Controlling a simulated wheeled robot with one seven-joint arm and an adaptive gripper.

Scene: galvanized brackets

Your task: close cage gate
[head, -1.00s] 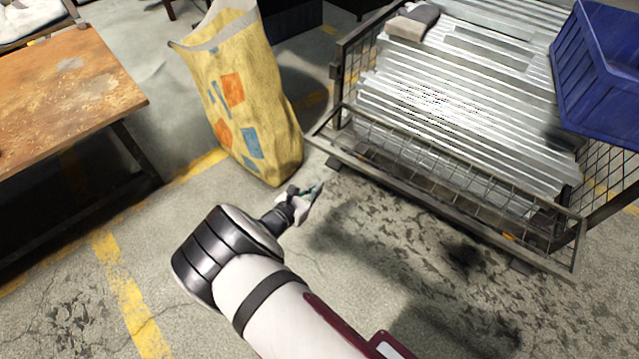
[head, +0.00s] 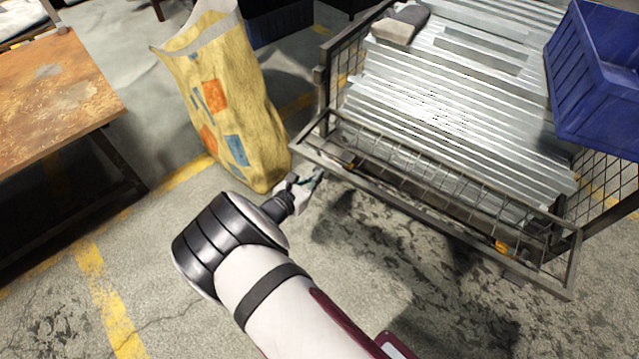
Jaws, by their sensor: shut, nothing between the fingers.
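The wire cage (head: 322,95) stands at the upper right and holds galvanized metal lengths. Its front mesh gate (head: 430,222) has a dark metal frame and leans outward along the near side, low over the floor. Its outer bar runs from near my gripper to the lower right. My gripper (head: 312,178) is shut and empty, just in front of the gate's left outer corner. It looks close to the bar; I cannot tell whether it touches. My own wrist hides part of the floor below it.
A yellow sack (head: 232,110) stands close to the left of the cage and my gripper. A blue crate (head: 600,85) sits at the cage's right. A grey block (head: 400,22) lies on the metal lengths. A rusty-topped table (head: 55,95) is at left. Floor in front is clear.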

